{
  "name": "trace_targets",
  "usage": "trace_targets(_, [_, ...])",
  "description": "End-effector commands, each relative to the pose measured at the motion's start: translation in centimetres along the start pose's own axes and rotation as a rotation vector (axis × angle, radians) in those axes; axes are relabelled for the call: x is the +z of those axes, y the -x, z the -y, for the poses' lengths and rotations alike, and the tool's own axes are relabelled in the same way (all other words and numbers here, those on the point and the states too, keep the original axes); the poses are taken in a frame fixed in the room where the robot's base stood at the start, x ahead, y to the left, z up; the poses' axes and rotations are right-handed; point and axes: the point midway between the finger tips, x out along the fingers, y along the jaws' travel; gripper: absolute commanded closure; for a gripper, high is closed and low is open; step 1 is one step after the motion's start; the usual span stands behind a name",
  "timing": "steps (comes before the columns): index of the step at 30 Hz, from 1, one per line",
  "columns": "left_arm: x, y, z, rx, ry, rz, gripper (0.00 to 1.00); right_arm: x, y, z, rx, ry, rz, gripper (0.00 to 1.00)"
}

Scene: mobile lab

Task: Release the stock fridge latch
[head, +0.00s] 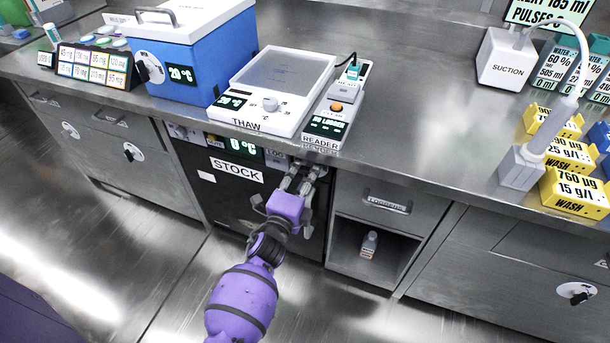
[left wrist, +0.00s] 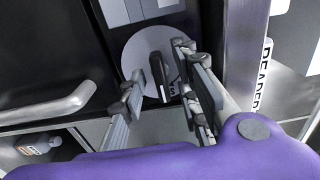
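The stock fridge (head: 235,192) is a black door under the counter with a white STOCK label and a 0 °C display. Its latch (left wrist: 157,76), a black lever on a pale round plate, shows in the left wrist view. In the head view my gripper hides it. My left gripper (head: 305,172) is at the fridge's upper right corner. In the left wrist view my left gripper (left wrist: 158,82) is open, with a finger on each side of the lever and visible gaps. I cannot tell whether either finger touches it. My right gripper is not in view.
A silver handle (left wrist: 52,106) stands out from the black door. A drawer (head: 385,197) and an open cubby with a small bottle (head: 369,244) are to the right. The thaw plate (head: 270,90) and reader (head: 328,125) stand on the counter above. The floor in front is clear.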

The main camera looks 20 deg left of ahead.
Motion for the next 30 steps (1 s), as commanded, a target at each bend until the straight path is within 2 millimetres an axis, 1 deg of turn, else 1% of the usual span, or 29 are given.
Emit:
trace_targets(8, [0.04, -0.19, 0.01, 0.000, 0.000, 0.001, 0.70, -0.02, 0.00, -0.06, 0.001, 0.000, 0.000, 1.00])
trace_targets(12, [0.03, -0.18, 0.01, 0.000, 0.001, 0.001, 0.89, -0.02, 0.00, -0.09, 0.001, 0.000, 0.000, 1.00])
trace_targets(15, [0.02, -0.17, 0.01, 0.000, 0.001, 0.001, 1.00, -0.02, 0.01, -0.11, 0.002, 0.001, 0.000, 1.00])
trace_targets(25, [0.01, -0.16, 0.01, 0.000, 0.017, 0.000, 1.00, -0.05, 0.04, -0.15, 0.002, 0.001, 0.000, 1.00])
trace_targets(30, [0.02, -0.16, 0.02, 0.000, 0.078, 0.000, 1.00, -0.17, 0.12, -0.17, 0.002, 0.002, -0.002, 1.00])
